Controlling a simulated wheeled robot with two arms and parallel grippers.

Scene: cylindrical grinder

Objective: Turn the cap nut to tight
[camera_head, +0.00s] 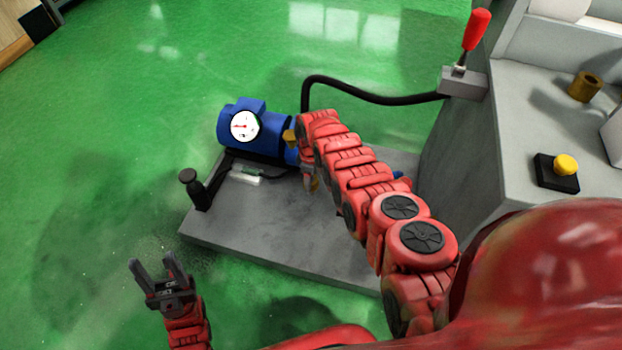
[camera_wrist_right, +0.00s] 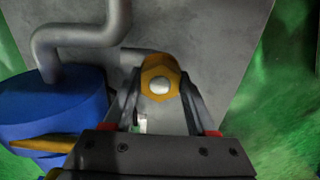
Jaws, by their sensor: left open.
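The cap nut (camera_wrist_right: 160,80) is a brass-coloured hexagon with a round silver centre, in the middle of the right wrist view. My right gripper (camera_wrist_right: 161,88) has one finger on each side of it, and the fingers look closed against its sides. In the head view my right gripper (camera_head: 310,178) points down beside the blue pump, and my arm hides most of the nut. My left gripper (camera_head: 158,270) is open and empty, over the green floor at the lower left, away from the machine.
A blue pump (camera_head: 268,133) with a white dial (camera_head: 244,126) stands on a grey base plate (camera_head: 270,233). A black post (camera_head: 196,188) rises at the plate's left corner. A black hose (camera_head: 380,98) runs to a red-handled lever (camera_head: 476,30). A yellow button (camera_head: 565,164) sits on the machine.

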